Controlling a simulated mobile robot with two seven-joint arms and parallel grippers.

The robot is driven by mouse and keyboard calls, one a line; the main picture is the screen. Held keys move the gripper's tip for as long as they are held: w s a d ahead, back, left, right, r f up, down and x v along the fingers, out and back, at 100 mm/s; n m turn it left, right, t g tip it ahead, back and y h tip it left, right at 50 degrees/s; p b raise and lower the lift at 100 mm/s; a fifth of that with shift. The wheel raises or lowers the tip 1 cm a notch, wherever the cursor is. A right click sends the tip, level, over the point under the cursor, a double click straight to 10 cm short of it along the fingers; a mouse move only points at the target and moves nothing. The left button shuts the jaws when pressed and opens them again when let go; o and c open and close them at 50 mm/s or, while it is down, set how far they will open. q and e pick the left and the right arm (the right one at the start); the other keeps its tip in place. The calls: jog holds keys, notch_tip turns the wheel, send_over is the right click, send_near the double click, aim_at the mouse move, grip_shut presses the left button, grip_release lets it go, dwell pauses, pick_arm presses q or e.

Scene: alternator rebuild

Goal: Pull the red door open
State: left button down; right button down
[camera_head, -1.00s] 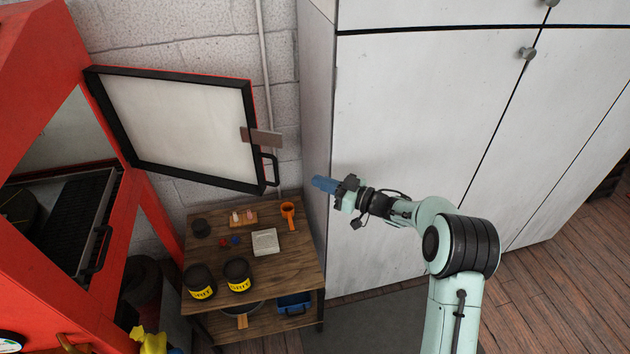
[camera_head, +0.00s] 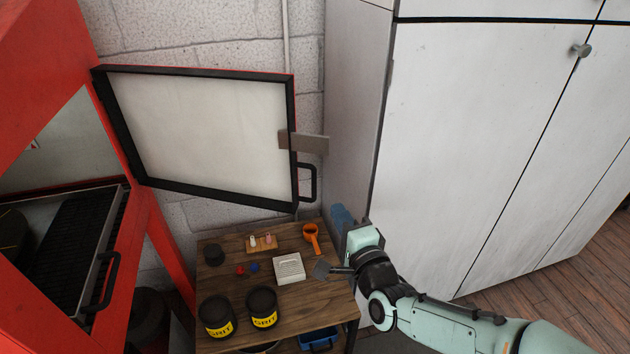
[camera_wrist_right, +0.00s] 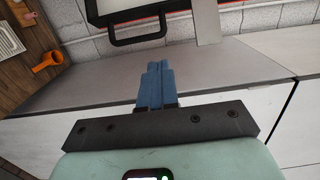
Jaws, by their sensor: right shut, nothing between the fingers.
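The red door (camera_head: 200,130) stands swung wide open from the red cabinet (camera_head: 50,45), its pale inner panel and black frame facing me. Its black handle (camera_head: 312,183) is on the free right edge. A grey latch plate (camera_head: 312,143) sticks out above the handle. My right gripper (camera_head: 342,213) is below and right of the handle, apart from it, with blue fingers shut and empty. In the right wrist view the fingers (camera_wrist_right: 156,72) point toward the handle (camera_wrist_right: 138,38) with a gap between. My left gripper is not in view.
A wooden table (camera_head: 225,285) under the door holds two black grit tins (camera_head: 263,307), an orange cup (camera_head: 311,238), a pale square dish (camera_head: 289,268) and small parts. A tall white cabinet (camera_head: 450,130) stands close on the right.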

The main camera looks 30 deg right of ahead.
aim_at(315, 171)
pick_arm(q)
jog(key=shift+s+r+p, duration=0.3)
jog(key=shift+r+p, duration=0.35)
jog(key=shift+p, duration=0.1)
pick_arm(e)
jog(key=w, duration=0.4)
jog(key=w+d, duration=0.1)
jog(key=w, duration=0.3)
jog(key=w+d, duration=0.1)
jog(key=w, duration=0.3)
jog(key=shift+w, duration=0.25)
